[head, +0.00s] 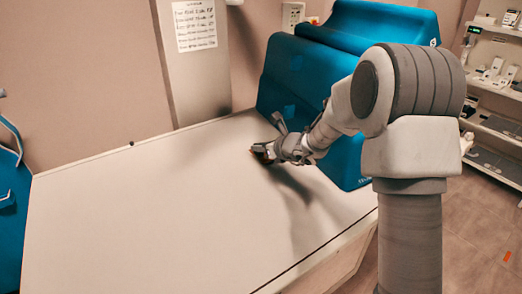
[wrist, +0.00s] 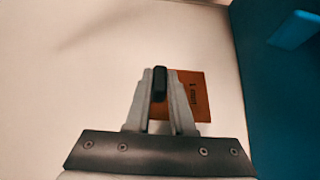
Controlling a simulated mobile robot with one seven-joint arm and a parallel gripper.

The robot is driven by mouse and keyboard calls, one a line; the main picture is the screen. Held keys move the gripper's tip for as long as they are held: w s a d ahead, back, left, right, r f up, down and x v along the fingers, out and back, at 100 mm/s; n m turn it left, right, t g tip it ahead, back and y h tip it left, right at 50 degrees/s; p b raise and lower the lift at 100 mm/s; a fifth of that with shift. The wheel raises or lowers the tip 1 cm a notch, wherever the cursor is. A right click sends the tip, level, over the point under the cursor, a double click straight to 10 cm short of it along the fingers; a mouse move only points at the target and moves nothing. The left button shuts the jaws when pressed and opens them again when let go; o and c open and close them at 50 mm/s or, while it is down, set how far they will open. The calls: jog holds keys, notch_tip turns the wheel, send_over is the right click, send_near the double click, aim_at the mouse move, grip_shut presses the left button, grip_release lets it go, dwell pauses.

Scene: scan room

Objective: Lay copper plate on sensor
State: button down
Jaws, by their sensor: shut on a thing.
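The copper plate (wrist: 200,105) is a square copper-coloured sheet with small dark lettering. In the wrist view it shows behind and to the right of my fingers. My gripper (wrist: 160,75) is shut on a small black upright piece that appears to be the plate's handle. In the head view my gripper (head: 272,151) is low over the white table, close to the blue machine, with a sliver of the plate showing at its tip. I cannot tell if the plate touches the table. No sensor can be clearly made out.
The white table (head: 130,220) is mostly bare to the left and front. The large blue machine (head: 300,75) stands at its back right, close beside my arm. A small dark object (head: 131,143) sits at the back edge. Shelves (head: 490,75) stand at the far right.

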jog(key=shift+f, duration=0.15)
jog(key=c, duration=0.8)
grip_release()
jog(key=shift+o, duration=0.2)
